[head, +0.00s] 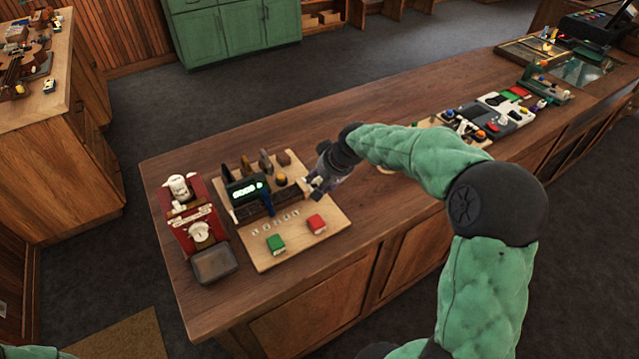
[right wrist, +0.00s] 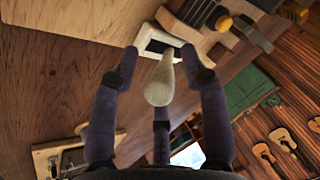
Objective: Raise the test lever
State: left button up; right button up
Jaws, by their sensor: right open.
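The test lever (right wrist: 160,86) shows large in the right wrist view as a pale, rounded handle. It comes out of a dark slot in a cream-framed plate (right wrist: 168,28). In the head view the cream plate (head: 306,187) is at the right edge of the light wooden board (head: 325,235), partly hidden by my gripper. My right gripper (head: 319,182) is open, its fingers on both sides of the lever. In the right wrist view gaps show between the handle and the fingers (right wrist: 162,62). I cannot tell how far the lever is raised. My left gripper is not in view.
Bare counter lies around the board; more devices (head: 490,115) stand farther right.

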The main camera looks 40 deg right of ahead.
jog(key=shift+w+f, duration=0.35)
jog(key=shift+f, duration=0.3)
jog(key=shift+f, duration=0.1)
grip_shut()
